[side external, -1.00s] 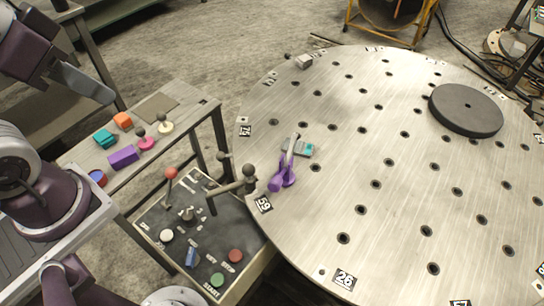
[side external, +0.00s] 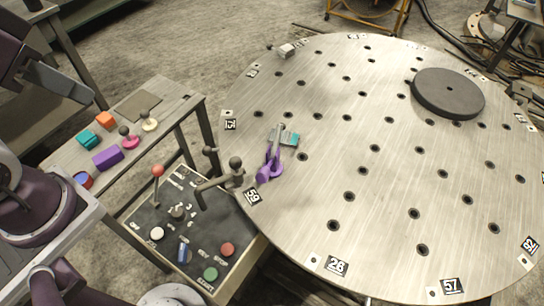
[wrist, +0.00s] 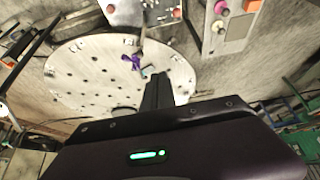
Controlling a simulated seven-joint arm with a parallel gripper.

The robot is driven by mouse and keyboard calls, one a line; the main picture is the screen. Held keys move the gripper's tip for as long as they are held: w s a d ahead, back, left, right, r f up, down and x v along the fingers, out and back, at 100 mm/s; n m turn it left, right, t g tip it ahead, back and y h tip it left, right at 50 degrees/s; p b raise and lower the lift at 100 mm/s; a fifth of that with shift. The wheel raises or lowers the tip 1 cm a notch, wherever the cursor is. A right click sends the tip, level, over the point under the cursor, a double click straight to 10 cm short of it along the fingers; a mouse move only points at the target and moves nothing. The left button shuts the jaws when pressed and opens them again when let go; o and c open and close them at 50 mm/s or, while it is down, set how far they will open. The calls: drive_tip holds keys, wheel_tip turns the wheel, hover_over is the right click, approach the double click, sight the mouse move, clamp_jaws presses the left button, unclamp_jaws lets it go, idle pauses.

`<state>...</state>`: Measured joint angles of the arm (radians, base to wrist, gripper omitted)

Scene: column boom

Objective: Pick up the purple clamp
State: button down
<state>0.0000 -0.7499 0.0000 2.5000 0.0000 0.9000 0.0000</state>
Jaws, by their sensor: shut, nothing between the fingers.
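The purple clamp (side external: 275,162) lies on the large round metal table (side external: 330,180) near its left edge. It has purple handles and a grey metal end beside a small teal-and-grey block (side external: 288,138). The clamp also shows small in the wrist view (wrist: 131,62). My gripper (side external: 82,92) is at the upper left, well away from the clamp and to the left of the table. In the wrist view my gripper's dark fingers (wrist: 157,88) are together with nothing between them.
A bench at left holds orange, teal and purple blocks (side external: 107,158) and knobs. A control box (side external: 185,235) with a red-topped lever stands beside the table's left edge. A black disc (side external: 447,93) lies at the table's far right. Much of the tabletop is clear.

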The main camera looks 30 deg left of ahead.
drive_tip(key=c, duration=1)
unclamp_jaws()
drive_tip(key=shift+c, duration=0.2)
drive_tip(key=n+g, duration=0.3)
drive_tip(key=g, duration=0.2)
hover_over(273, 159)
drive_tip(key=a, duration=0.3)
wheel_tip(273, 159, down, 22)
drive_tip(key=shift+g, duration=0.3)
drive_tip(key=d+f, duration=0.1)
drive_tip(key=f, duration=0.4)
drive_tip(key=d+f, duration=0.1)
drive_tip(key=f, duration=0.2)
drive_tip(key=shift+w+d+f, duration=0.1)
drive_tip(key=shift+w+d, duration=0.2)
drive_tip(key=shift+w, duration=0.1)
drive_tip(key=f, duration=0.6)
drive_tip(key=shift+w+a+f, duration=0.2)
drive_tip(key=shift+w+f, duration=0.05)
drive_tip(key=shift+f, duration=0.15)
